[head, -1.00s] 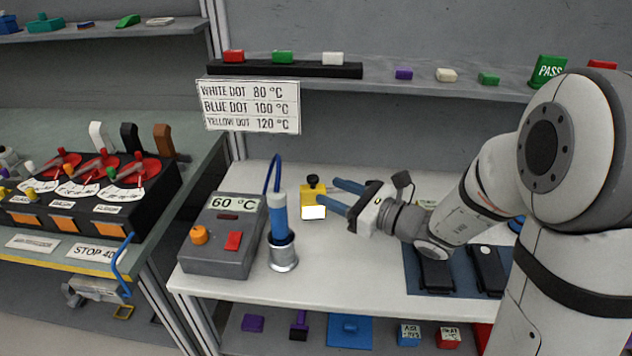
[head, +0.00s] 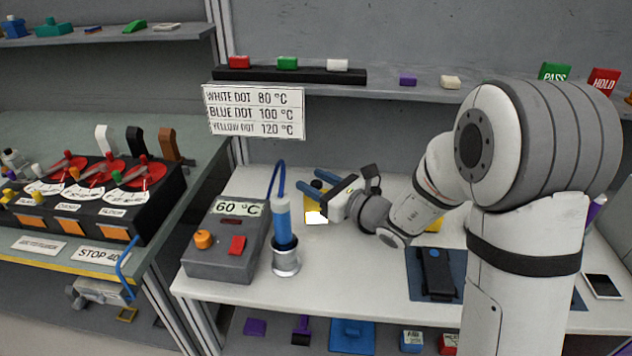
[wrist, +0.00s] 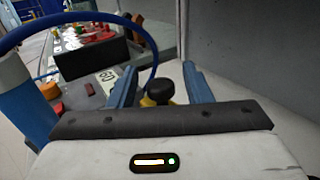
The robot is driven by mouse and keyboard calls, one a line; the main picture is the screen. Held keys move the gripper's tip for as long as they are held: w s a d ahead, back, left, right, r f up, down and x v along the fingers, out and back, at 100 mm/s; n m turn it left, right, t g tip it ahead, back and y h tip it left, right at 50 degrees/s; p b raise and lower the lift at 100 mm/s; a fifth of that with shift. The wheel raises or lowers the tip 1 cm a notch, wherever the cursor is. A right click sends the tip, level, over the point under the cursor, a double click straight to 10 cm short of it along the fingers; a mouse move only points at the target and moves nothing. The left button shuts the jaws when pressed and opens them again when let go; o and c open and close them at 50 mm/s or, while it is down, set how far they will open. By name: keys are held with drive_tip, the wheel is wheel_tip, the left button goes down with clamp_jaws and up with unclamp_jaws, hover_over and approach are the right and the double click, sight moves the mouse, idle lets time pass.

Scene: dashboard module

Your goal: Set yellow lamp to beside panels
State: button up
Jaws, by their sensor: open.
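A yellow block with a white front face (head: 316,216), which looks like the yellow lamp, stands on the white bench right of the blue cylinder. Its black knob (wrist: 160,90) shows in the wrist view between my two blue fingers, with a little yellow below. My gripper (head: 308,181) is open and hangs over the block, hiding its top in the head view. I cannot tell if the fingers touch it. Dark flat panels lie on a blue mat (head: 413,275) to the right; one panel (head: 436,273) shows clearly, and my arm hides the rest.
A blue tool with a cable (head: 283,222) stands in a metal holder close left of my gripper, beside the grey 60 °C box (head: 222,245). A small yellow piece (head: 436,226) shows behind my arm. The bench between holder and mat is clear.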

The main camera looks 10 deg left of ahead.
drive_tip(key=shift+c, duration=0.4)
clamp_jaws()
drive_tip(key=shift+a, duration=0.1)
